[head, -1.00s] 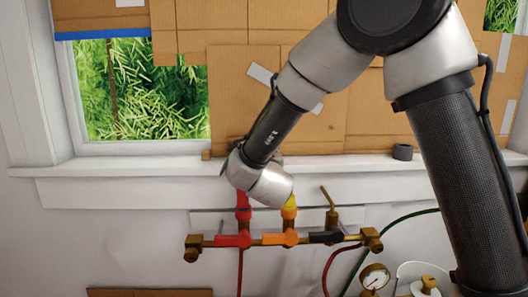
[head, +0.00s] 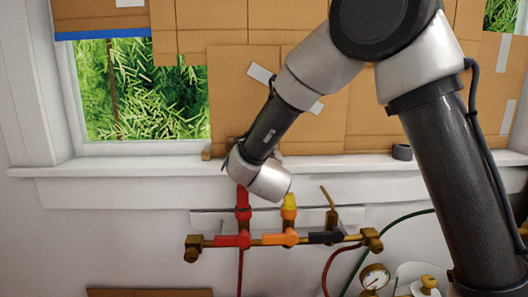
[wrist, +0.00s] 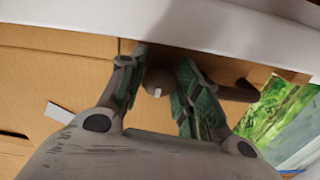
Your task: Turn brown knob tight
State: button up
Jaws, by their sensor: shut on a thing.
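In the wrist view, a small round brown knob (wrist: 158,80) with a pale rectangular mark sits between the two green-padded fingers of my gripper (wrist: 161,66). My gripper is shut on it, with one finger on each side. The knob is close to the cardboard and the white sill. In the head view my own wrist hides the knob and the fingers, at the sill above the valve pipe. How tight the knob is cannot be told.
A brown cylindrical piece (wrist: 236,92) shows beside the right finger. Below the sill (head: 330,165) runs a brass pipe with red (head: 232,240), orange (head: 280,238) and black (head: 326,237) valve handles. A dark ring (head: 402,152) sits on the sill. Cardboard (head: 370,120) covers most of the window.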

jog(key=o, duration=0.7)
jog(key=shift+o, duration=0.2)
jog(key=shift+s, duration=0.1)
jog(key=s, duration=1.1)
jog(key=shift+s, duration=0.4)
jog(key=shift+w, duration=0.1)
